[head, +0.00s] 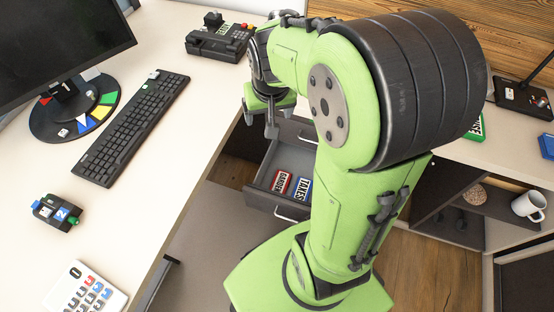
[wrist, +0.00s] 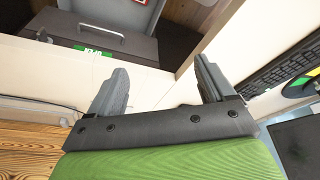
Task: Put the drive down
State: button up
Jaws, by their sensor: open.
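My gripper (head: 271,120) is above the desk's inner edge, beside the open drawer (head: 262,200). In the wrist view its two fingers (wrist: 162,70) stand apart with nothing between them, over pale desk surface. I cannot make out for certain which thing is the drive. A small whitish piece (head: 153,74) lies at the far end of the keyboard, and another (head: 63,132) lies on the monitor's base. In the drawer lie a red labelled box (head: 282,182) and a blue labelled box (head: 304,187).
A white mug (head: 528,205) stands on the right shelf. Desk between keyboard and edge is clear.

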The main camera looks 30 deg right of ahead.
jog(key=s+a+r+n+t, duration=0.1)
jog(key=s+a+r+n, duration=0.1)
jog(key=s, duration=0.6)
jog(key=s+a+r+n+t+y, duration=0.1)
jog(key=s+a+r, duration=0.4)
jog(key=s, duration=0.3)
jog(key=shift+a+n, duration=0.4)
jog(key=shift+a, duration=0.05)
jog(key=shift+r, duration=0.1)
